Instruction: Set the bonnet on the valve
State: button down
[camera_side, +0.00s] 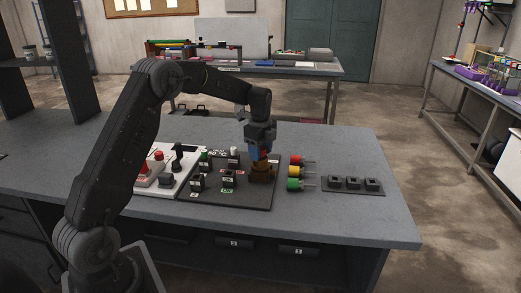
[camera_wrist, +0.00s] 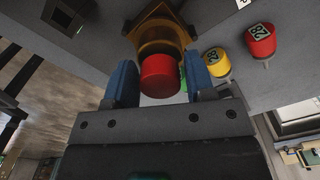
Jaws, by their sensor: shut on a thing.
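My gripper (camera_side: 260,152) has blue fingers and is shut on a red cylindrical piece, apparently the bonnet. This bonnet (camera_wrist: 160,75) shows between the two fingers in the wrist view; in the side view the fingers mostly hide it. The brown-bronze body, apparently the valve (camera_side: 262,173), stands on the right part of the dark board, directly below my gripper. It shows just beyond the red piece in the wrist view (camera_wrist: 158,35). The red piece overlaps the valve in the wrist view, and I cannot tell whether they touch.
The dark board (camera_side: 238,200) carries several small labelled blocks. Left of it is a white panel (camera_side: 176,188) with red buttons and a black lever. Red, yellow (camera_side: 294,172) and green plug-like parts lie right of the board, beside a dark three-socket plate (camera_side: 353,192). The bench front is clear.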

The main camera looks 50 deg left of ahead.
jog(key=shift+c, duration=2)
grip_release()
jog(key=shift+r, duration=2.55)
notch_tip(320, 180, up, 14)
